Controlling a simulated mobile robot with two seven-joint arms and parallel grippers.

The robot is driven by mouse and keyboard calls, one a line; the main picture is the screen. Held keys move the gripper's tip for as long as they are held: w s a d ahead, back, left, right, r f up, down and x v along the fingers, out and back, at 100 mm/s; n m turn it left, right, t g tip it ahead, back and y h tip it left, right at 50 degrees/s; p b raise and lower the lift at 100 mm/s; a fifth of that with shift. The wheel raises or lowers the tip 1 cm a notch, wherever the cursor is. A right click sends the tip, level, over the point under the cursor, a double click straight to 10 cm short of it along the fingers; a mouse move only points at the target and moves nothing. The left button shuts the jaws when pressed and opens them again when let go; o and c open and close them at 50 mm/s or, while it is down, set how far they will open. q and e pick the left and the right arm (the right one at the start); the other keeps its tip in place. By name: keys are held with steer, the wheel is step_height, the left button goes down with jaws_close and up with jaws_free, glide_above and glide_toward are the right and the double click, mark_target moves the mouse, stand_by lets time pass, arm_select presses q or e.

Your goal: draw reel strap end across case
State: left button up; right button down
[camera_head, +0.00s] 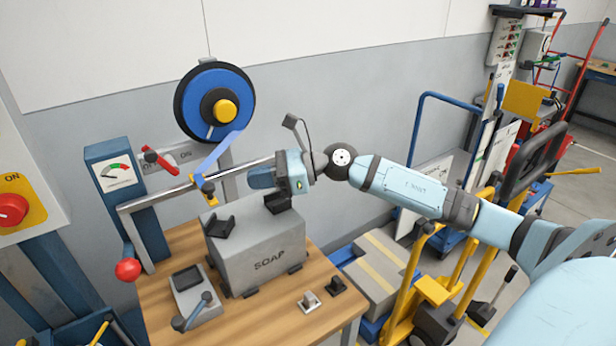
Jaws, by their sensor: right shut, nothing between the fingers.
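The blue strap reel (238,92) hangs on the wall above the bench, with a yellow hub. Its blue strap (218,156) runs down to a yellow holder (203,184) on the metal rail, where a short end hangs. The grey case (256,252) marked SOAP sits on the bench below, with black corner pieces on its top edges. My right gripper (251,179) reaches in from the right above the case's back, pointing left. It is shut and empty, to the right of the strap end and apart from it. My left gripper is out of view.
The wooden bench (173,290) holds a small grey device (194,290) with a lever and two small clips at the front right. A gauge post (117,175) and a red-knobbed lever stand left. Yellow and blue carts crowd the right.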

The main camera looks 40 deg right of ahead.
steer(key=b+v, duration=0.1)
steer(key=v, duration=0.6)
steer(key=shift+w+d, duration=0.1)
steer(key=shift+w, duration=0.05)
steer(key=shift+f, duration=0.1)
stand_by(0.3)
